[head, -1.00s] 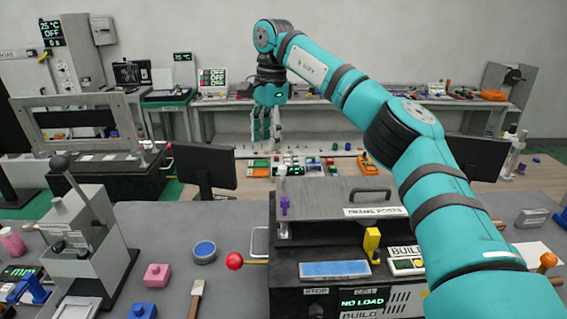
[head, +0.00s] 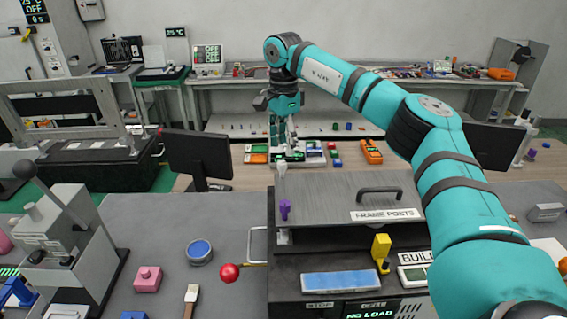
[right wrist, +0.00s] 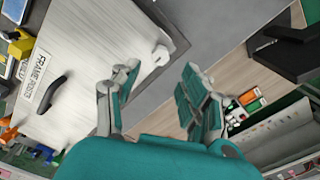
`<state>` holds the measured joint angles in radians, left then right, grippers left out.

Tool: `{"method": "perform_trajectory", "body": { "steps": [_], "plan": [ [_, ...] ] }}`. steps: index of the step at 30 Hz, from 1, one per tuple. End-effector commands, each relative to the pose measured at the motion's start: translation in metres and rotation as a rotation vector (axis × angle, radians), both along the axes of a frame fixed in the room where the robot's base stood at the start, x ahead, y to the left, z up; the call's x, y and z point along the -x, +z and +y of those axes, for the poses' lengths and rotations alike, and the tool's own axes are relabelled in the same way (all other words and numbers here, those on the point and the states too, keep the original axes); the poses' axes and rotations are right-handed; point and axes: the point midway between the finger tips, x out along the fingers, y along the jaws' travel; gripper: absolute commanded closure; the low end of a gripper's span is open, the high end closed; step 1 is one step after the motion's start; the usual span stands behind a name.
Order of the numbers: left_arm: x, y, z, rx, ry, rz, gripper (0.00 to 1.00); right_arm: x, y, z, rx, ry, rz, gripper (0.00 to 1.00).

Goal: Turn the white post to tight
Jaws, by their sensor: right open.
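The white post (head: 282,180) stands at the far left corner of the grey plate labelled FRAME POSTS (head: 345,192). In the right wrist view a pale piece (right wrist: 158,56) at the plate's corner looks like this post. My right gripper (head: 281,146) points down, its fingers just above or behind the white post in the head view; the exact gap is hard to tell. In the right wrist view my right gripper (right wrist: 156,82) is open, with nothing between its fingers. A purple post (head: 285,209) stands nearer on the same plate. My left gripper is not in view.
The plate has a black handle (head: 380,191). A dark monitor (head: 197,157) stands to the left. Small coloured parts lie on the wooden bench behind.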

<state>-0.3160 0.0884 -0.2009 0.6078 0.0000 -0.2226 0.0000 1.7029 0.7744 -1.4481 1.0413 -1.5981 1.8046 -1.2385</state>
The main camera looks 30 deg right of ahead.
Motion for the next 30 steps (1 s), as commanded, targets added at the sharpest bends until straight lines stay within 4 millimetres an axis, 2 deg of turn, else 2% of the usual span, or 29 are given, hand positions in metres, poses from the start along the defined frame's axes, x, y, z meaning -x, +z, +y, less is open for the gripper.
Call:
{"method": "perform_trajectory", "body": {
  "steps": [6,10,15,23,25,30],
  "plan": [
    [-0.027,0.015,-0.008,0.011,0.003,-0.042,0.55,0.001,-0.042,0.000,0.000,0.000,0.004,0.55],
    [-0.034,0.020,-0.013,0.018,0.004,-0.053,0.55,0.001,-0.060,0.000,0.000,-0.001,0.002,0.55],
    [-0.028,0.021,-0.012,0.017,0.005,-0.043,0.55,0.001,-0.072,0.000,0.000,0.000,0.000,0.55],
    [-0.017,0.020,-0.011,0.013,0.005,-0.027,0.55,0.000,-0.074,0.000,0.000,0.000,0.000,0.55],
    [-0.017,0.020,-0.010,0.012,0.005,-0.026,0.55,0.000,-0.074,0.000,0.000,0.000,0.000,0.60],
    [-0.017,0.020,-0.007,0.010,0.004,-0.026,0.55,0.000,-0.074,0.000,-0.001,0.000,0.000,0.83]
  ]
}}
